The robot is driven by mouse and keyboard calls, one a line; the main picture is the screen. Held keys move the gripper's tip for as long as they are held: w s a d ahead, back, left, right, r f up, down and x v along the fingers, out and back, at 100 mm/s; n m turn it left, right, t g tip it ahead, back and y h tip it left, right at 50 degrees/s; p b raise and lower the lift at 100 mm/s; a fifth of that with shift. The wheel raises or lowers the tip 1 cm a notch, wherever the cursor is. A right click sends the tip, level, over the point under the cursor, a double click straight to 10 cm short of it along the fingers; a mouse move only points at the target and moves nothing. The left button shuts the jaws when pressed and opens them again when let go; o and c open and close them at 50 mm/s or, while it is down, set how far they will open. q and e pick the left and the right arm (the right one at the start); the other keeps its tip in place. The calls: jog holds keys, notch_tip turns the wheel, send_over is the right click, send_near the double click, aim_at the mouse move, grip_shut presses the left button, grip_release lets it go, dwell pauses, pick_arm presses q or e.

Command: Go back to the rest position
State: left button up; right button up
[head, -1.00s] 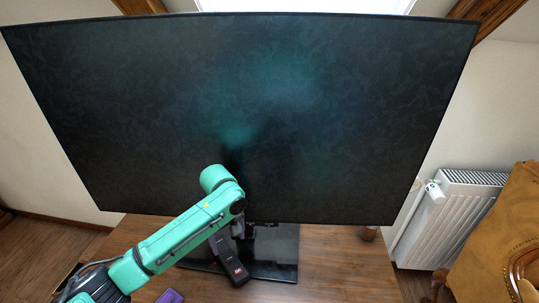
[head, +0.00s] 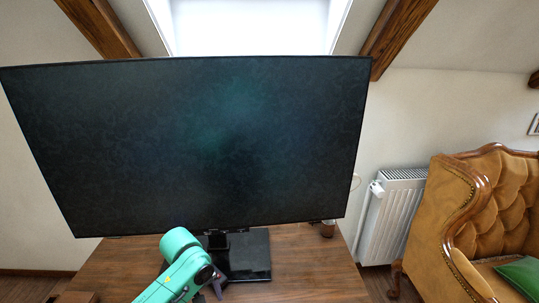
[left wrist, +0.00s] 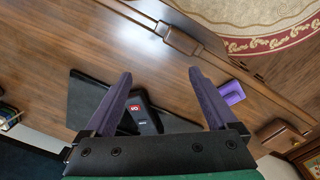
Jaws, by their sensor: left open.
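My left arm enters the head view from the bottom, with its turquoise links bent in front of the monitor's foot. My left gripper (left wrist: 160,76) is open in the left wrist view, its two purple fingers wide apart. Nothing is gripped between them. A dark object with a red mark (left wrist: 147,118) shows between and beyond the fingers, over the black monitor base (left wrist: 83,108); I cannot tell whether it touches the base. In the head view, most of the gripper is hidden or cut off. My right gripper is in neither view.
A large dark monitor (head: 200,145) stands on the wooden desk (head: 310,275). A small brown cup (head: 327,229) is near the desk's right edge. A white radiator (head: 393,215) and a tan armchair (head: 440,215) are to the right. A purple item (left wrist: 230,92) lies on the desk.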

pick_arm(q)
jog(key=s+d+f+m+t+h, duration=0.2)
jog(key=s+d+f+m, duration=0.1)
jog(key=s+m, duration=0.35)
jog(key=s+a+m+t+y, duration=0.1)
jog(key=s+a+m+y, duration=0.15)
jog(key=s+a, duration=0.7)
notch_tip(320, 180, down, 20)
jog(key=s+g+p, duration=0.1)
jog(key=s+p, duration=0.1)
jog(key=p, duration=0.1)
jog(key=s+a+f+p, duration=0.1)
jog(key=s+f, duration=0.5)
jog(key=s, duration=0.2)
jog(key=s+a+f+g+p, duration=0.1)
jog(key=s+f, duration=0.5)
jog(key=s, duration=0.3)
jog(key=shift+a+m, duration=0.25)
jog(key=shift+m, duration=0.05)
jog(key=shift+f, duration=0.1)
